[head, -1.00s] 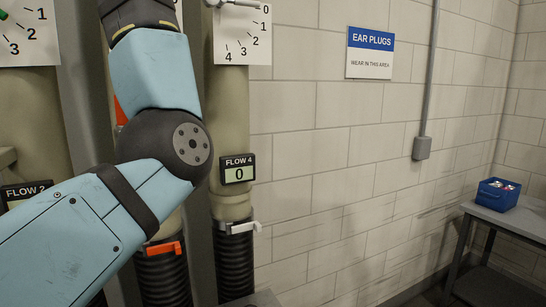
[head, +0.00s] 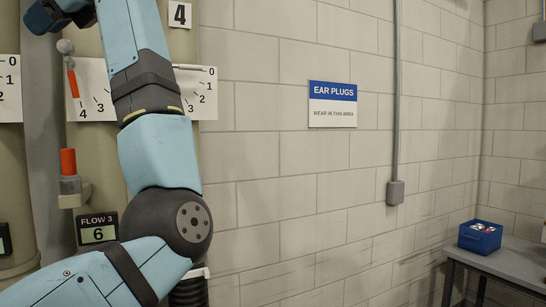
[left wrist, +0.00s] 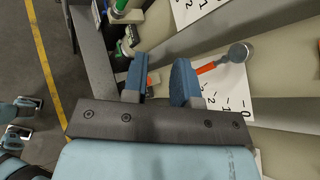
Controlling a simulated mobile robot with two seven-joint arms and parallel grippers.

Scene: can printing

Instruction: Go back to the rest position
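My left arm rises through the left of the head view, and my left gripper (head: 45,18) is at the top left, cut by the frame edge. In the left wrist view the left gripper's two blue fingers (left wrist: 161,84) stand apart with nothing between them, so it is open. An orange valve lever (head: 72,82) with a round grey knob is just below the gripper in the head view. The lever also shows to the right of the fingers in the left wrist view (left wrist: 207,68); I see no grip on it. My right gripper is not recognisable in either view.
Upright pipes carry number scales (head: 97,90) and a FLOW 3 display (head: 98,232) reading 6. An ear plugs sign (head: 332,104) hangs on the block wall. A blue bin (head: 480,237) stands on a grey table (head: 515,262) at the right.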

